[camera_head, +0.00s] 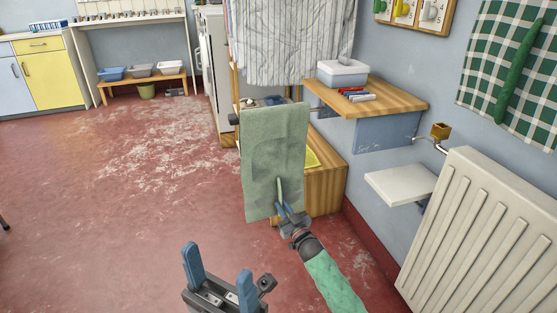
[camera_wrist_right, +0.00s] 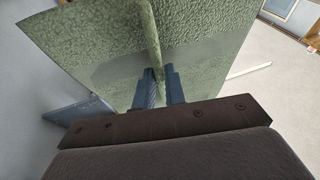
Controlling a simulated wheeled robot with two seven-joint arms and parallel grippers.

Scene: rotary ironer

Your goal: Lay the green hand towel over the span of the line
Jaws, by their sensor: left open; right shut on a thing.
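The green hand towel (camera_head: 262,150) is spread out as an upright sheet in the middle of the head view. My right gripper (camera_head: 283,200) is shut on a fold near its lower right part. In the right wrist view the towel (camera_wrist_right: 105,45) fills much of the picture, with its fold between the fingers of the gripper (camera_wrist_right: 160,78). A short piece of what looks like the line (camera_head: 318,108) shows right of the towel's upper edge; the towel hides the rest. I cannot tell whether the towel rests over it. My left gripper (camera_head: 218,275) is open and empty, low in front.
A wooden shelf (camera_head: 395,100) with a white-blue box (camera_head: 342,75) stands right of the towel. A wooden cabinet (camera_head: 325,190) is behind it. A striped cloth (camera_head: 290,40) hangs above. A white radiator (camera_head: 475,240) is at right. The red floor at left is clear.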

